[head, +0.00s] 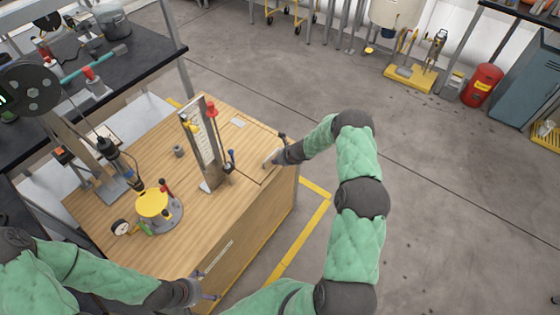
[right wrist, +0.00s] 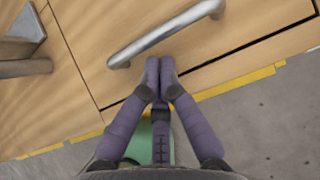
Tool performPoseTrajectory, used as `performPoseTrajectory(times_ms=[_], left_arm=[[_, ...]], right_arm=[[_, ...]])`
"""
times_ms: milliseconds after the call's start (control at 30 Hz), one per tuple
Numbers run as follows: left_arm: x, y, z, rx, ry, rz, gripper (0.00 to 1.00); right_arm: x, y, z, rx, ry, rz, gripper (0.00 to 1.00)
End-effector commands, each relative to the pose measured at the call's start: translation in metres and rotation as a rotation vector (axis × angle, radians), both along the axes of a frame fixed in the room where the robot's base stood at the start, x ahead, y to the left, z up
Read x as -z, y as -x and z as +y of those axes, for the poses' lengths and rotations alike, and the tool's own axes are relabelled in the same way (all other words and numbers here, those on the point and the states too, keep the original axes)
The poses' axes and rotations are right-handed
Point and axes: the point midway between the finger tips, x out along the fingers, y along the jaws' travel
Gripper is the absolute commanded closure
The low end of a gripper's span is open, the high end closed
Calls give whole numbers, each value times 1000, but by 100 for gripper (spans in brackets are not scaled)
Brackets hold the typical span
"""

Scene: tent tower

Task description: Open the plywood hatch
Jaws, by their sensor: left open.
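The plywood hatch (head: 250,143) is a panel in the wooden top at its right end. In the right wrist view the hatch (right wrist: 90,25) lies flat, with a thin seam on the left and a darker gap along its near edge. A metal bar handle (right wrist: 165,35) crosses it. My right gripper (right wrist: 160,60) has its purple fingers together, tips at the lower side of the handle; I cannot tell whether they touch it. In the head view my right gripper (head: 272,157) is over the hatch. My left gripper (head: 206,286) is open and empty by the box's near edge.
On the wooden top (head: 185,245) stand a yellow-topped device (head: 153,203), an upright metal gauge (head: 203,150) close to the hatch and a small grey cup (head: 178,150). A black bench (head: 140,45) stands behind left.

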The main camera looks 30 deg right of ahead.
Motion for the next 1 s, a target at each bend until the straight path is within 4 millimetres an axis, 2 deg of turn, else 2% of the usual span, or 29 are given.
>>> performPoseTrajectory(times_ms=[167,533,1000], left_arm=[[2,0,0,0,0,0,8],[1,0,0,0,0,0,8],[-15,0,0,0,0,0,8]], right_arm=[[6,-4,2,0,0,1,100],[6,-4,2,0,0,1,100],[-16,-7,3,0,0,0,100]])
